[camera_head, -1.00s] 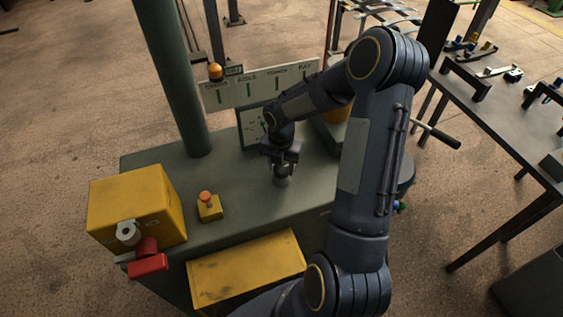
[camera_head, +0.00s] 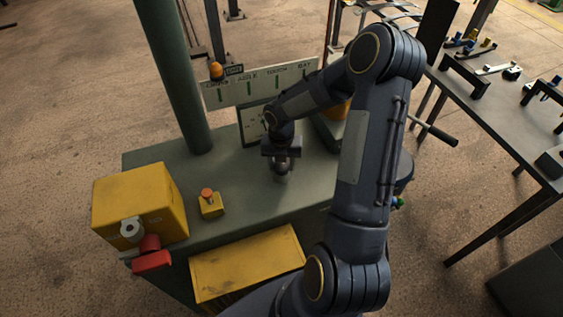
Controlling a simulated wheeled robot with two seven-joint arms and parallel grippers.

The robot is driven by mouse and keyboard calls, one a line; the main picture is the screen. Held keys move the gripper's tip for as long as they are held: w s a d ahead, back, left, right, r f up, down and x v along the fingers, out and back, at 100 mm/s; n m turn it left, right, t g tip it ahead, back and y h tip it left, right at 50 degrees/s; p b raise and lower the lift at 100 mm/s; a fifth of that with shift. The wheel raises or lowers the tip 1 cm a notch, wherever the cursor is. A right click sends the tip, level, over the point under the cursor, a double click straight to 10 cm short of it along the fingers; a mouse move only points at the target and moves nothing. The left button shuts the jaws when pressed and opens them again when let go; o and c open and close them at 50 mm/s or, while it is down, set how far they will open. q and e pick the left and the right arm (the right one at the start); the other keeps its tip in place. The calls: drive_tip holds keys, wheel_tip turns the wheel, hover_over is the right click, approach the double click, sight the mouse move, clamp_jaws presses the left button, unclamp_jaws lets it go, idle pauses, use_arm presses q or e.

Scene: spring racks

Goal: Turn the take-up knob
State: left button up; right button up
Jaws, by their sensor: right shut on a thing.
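The take-up knob (camera_head: 281,175) is a small grey round piece on the green bench top, mostly hidden under my right gripper. My right gripper (camera_head: 281,163) points down over it and is shut on it. My right arm crosses the middle of the view and hides part of the bench behind it. My left gripper does not show.
The green bench (camera_head: 245,195) carries a yellow box (camera_head: 138,200) with a red part (camera_head: 151,260), and an orange button on a yellow base (camera_head: 210,205). A green post (camera_head: 175,75) and a label board (camera_head: 262,85) stand behind. A dark table (camera_head: 500,110) with tools is at right.

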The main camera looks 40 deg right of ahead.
sight(282, 164)
drive_tip(key=o, duration=1)
wheel_tip(282, 164, up, 7)
drive_tip(key=shift+r, duration=0.4)
